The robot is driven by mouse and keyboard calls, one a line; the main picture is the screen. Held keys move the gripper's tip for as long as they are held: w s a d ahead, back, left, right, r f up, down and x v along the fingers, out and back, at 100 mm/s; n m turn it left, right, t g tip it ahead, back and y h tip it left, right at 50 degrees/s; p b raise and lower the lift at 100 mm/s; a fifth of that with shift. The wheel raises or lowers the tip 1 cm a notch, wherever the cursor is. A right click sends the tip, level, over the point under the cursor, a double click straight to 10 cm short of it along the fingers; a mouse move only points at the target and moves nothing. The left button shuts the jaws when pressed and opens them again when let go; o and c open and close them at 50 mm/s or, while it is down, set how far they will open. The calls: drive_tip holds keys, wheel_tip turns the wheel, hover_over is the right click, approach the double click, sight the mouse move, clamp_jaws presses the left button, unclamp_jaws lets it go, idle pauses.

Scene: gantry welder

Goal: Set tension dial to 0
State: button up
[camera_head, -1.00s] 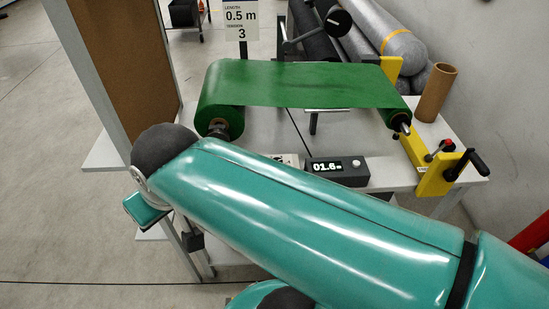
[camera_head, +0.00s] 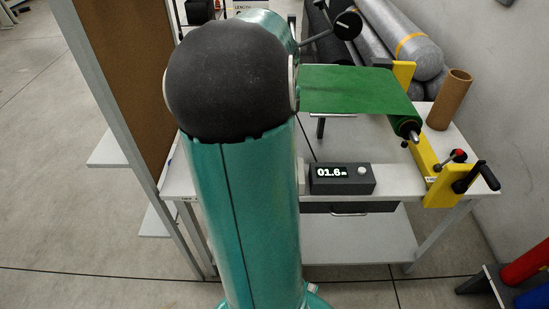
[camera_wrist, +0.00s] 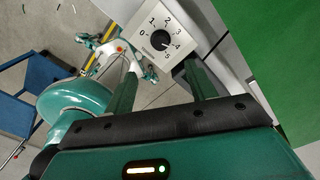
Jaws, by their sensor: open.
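The tension dial (camera_wrist: 159,40) is a black round knob on a white plate marked 0 to 5, at the upper middle of the wrist view. I cannot tell surely which number its pointer faces. My gripper (camera_wrist: 160,70) is open, with its two fingers spread apart and nothing between them. The fingertips reach toward the lower edge of the dial plate, and the dial lies beyond them, apart. In the head view my raised arm hides the gripper and the dial.
Green sheet (camera_head: 350,90) stretches to a roller at right. A yellow bracket with a crank (camera_head: 442,187) and a cardboard tube (camera_head: 449,100) are further right. A brown panel (camera_head: 148,85) stands left.

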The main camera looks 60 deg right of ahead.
wheel_tip(320, 180, down, 14)
drive_tip(key=shift+s+r, duration=0.1)
drive_tip(key=shift+r, duration=0.05)
idle(0.3)
drive_tip(key=c, duration=1)
